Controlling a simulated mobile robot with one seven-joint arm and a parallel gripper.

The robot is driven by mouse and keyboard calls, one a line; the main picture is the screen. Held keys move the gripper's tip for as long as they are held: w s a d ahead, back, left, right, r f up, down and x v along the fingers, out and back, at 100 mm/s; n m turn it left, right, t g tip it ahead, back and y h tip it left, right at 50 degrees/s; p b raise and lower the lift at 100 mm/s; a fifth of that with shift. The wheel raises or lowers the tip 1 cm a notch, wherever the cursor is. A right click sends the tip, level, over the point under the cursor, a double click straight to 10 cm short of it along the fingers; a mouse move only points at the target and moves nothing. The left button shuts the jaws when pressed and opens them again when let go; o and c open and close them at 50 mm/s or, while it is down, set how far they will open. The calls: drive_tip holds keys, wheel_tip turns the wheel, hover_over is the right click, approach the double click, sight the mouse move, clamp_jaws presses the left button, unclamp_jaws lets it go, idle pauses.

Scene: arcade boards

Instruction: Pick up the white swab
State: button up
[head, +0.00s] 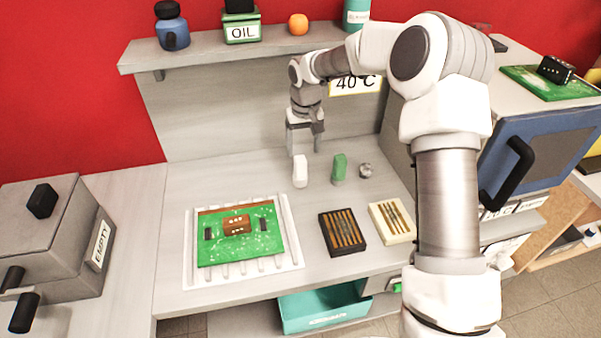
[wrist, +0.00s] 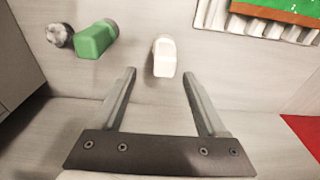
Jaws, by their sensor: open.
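The white swab (head: 300,171) stands upright on the grey counter, left of a green block-like piece. In the wrist view the white swab (wrist: 164,58) lies just beyond my fingertips, roughly midway between them. My gripper (head: 304,150) is open and empty. It hangs above and slightly behind the swab in the head view. Its two fingers show apart in the wrist view (wrist: 159,72), with nothing between them.
A green piece (head: 339,168) and a small round metal object (head: 365,170) stand right of the swab. In front are a green circuit board (head: 240,245) on a white rack (head: 192,276), a dark box (head: 342,232) and a cream box (head: 392,222). A shelf (head: 200,52) overhangs the back.

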sight(303, 158)
wheel_tip(303, 158, down, 3)
drive_tip(key=shift+w, duration=0.15)
drive_tip(key=shift+w+a+f, duration=0.1)
drive_tip(key=shift+a+f, duration=0.05)
drive_tip(key=shift+f, duration=0.7)
drive_tip(key=shift+w+a+f, duration=0.1)
drive_tip(key=shift+a+f, duration=0.05)
drive_tip(key=shift+f, duration=0.7)
drive_tip(key=shift+w+a+f, duration=0.1)
drive_tip(key=shift+a+f, duration=0.05)
drive_tip(key=shift+f, duration=0.7)
clamp_jaws()
